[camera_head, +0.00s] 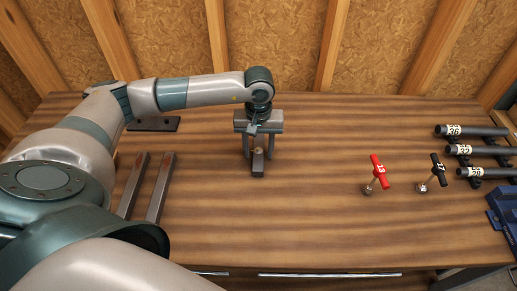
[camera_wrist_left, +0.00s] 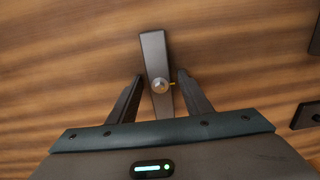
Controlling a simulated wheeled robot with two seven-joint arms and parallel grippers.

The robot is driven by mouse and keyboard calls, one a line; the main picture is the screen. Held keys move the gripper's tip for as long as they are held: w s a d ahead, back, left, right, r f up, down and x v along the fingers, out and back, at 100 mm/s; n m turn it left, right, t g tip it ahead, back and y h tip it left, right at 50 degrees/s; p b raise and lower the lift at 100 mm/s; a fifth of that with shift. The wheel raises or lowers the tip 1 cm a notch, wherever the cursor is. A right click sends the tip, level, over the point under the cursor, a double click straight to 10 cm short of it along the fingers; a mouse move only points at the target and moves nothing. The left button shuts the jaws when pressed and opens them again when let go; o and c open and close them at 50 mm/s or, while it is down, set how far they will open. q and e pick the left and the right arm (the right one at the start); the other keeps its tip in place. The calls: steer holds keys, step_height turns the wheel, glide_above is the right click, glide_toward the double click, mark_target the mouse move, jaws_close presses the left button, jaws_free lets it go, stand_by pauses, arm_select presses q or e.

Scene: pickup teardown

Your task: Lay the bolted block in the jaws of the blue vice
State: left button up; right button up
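The bolted block (camera_head: 258,168) is a dark grey bar with a round bolt head on top, lying on the bench below my left gripper. It also shows in the left wrist view (camera_wrist_left: 153,50). My left gripper (camera_head: 259,149) points down, with its fingers apart on either side of the block around the bolt head. In the left wrist view the left gripper (camera_wrist_left: 160,77) has a gap between each finger and the block. The blue vice (camera_head: 502,212) is at the right edge, partly cut off; its jaws are unclear. My right gripper is not in view.
Two grey bars (camera_head: 160,185) lie left of the block, with a dark plate (camera_head: 154,124) behind them. A red T-handle tool (camera_head: 379,171) and a black one (camera_head: 438,170) stand right of centre. Several numbered dark tubes (camera_head: 480,131) lie at the right.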

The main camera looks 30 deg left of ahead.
arm_select(q)
steer(key=shift+r, duration=0.1)
steer(key=shift+r, duration=0.45)
step_height(320, 180, up, 11)
steer(key=b, duration=0.4)
steer(key=shift+b, duration=0.35)
steer(key=shift+o, duration=0.3)
